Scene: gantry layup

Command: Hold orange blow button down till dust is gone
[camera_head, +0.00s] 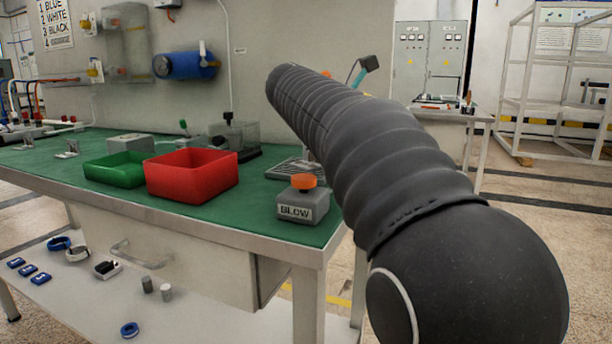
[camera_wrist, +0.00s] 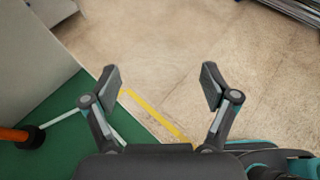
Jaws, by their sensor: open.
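The blow button (camera_head: 303,181) is an orange cap on top of a grey box (camera_head: 290,208) labelled BLOW, near the front right corner of the green bench top. A grey slotted plate (camera_head: 285,170) lies just behind it, partly hidden by my arm. I cannot make out any dust. My gripper (camera_wrist: 160,85) is open and empty in the wrist view, above the bench edge and floor. In the head view my arm hides most of it. It is apart from the button, farther back and higher.
A red bin (camera_head: 192,192) and a green bin (camera_head: 112,179) stand left of the button box. An orange rod with a dark end (camera_wrist: 30,137) shows at left in the wrist view. Floor right of the bench is free.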

